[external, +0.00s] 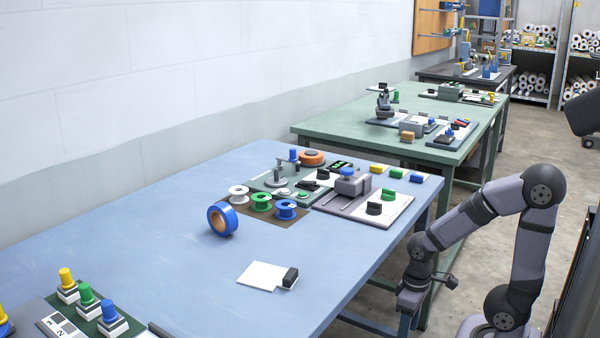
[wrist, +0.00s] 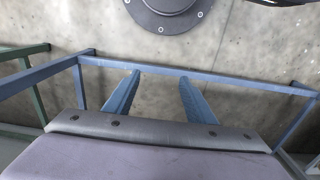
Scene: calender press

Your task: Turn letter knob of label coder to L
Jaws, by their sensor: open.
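Another black knob (external: 323,173) stands behind, by a green display. I cannot tell which knob bears letters; no markings are readable. My gripper (external: 408,306) hangs low beyond the table's right edge, apart from all the knobs. In the wrist view my gripper (wrist: 160,76) shows two spread blue fingers with nothing between them. No knob shows there.
A blue tape roll (external: 222,219), several spools and a white card with a black block (external: 290,278) lie on the blue table (external: 150,225). Coloured blocks line its far right. A blue table frame (wrist: 230,80) crosses the wrist view above concrete floor. A green table (external: 340,133) stands behind.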

